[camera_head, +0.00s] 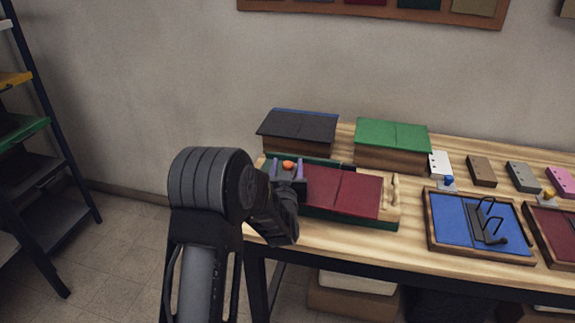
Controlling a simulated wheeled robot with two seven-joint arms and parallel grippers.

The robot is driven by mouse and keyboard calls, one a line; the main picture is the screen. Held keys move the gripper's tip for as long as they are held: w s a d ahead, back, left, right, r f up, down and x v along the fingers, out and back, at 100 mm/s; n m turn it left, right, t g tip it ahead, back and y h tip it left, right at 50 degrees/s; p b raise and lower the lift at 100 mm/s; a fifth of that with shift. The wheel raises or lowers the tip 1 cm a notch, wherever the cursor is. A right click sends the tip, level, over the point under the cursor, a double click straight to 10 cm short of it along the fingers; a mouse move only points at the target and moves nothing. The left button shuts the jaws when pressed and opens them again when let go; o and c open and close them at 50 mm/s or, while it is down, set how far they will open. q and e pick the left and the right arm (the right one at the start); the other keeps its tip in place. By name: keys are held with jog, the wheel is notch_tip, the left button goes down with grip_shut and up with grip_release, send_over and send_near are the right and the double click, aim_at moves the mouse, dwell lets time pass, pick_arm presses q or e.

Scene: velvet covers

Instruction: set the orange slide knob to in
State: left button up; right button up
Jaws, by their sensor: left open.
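The orange slide knob (288,165) shows as a small round orange top at the left end of a box with a dark red velvet cover (340,192). My left gripper (287,174) is at the knob, with one finger on each side of it in this view. It is open; I cannot tell whether a finger touches the knob. My left wrist and arm hide the knob's base, its track and the box's near left corner. My right gripper is not in view.
The box stands on a wooden table (320,240). Behind it are a black-covered box (298,125) and a green-covered box (392,134). To the right lie a blue tray (452,215) with a black wire piece and several small blocks. A shelf rack (45,150) stands at the left.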

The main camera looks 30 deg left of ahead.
pick_arm(q)
jog(key=b+v, duration=0.1)
jog(key=v, duration=0.5)
jog(key=shift+s+d, duration=0.25)
jog(key=shift+s, duration=0.05)
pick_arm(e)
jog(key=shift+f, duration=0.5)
